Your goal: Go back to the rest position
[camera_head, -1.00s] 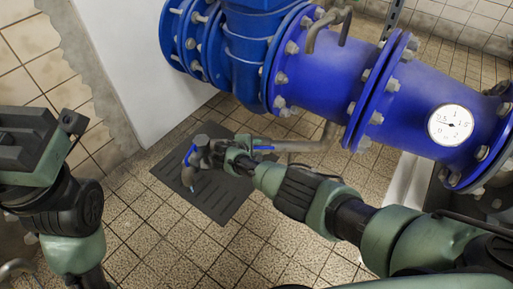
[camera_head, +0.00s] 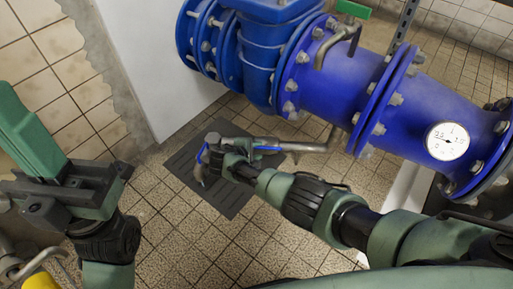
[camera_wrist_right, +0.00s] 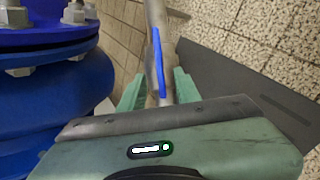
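My right gripper (camera_head: 222,157) is at the left end of a grey tap pipe (camera_head: 305,147), above a dark floor plate. In the right wrist view its green fingers (camera_wrist_right: 158,90) stand apart, with the grey pipe and its blue lever (camera_wrist_right: 158,62) in line between or just beyond them. I cannot tell whether they touch. A blue strip of the lever also shows in the head view. My left gripper (camera_head: 40,150) is raised at the left edge, pointing up, with nothing seen in it. Its fingers are seen from the side, so their gap is hidden.
A large blue pipe (camera_head: 330,85) with bolted flanges and a white gauge (camera_head: 447,141) runs behind my right arm. A white wall block (camera_head: 150,60) stands at back left. The dark floor plate (camera_head: 225,195) lies on tiles, with open floor in front.

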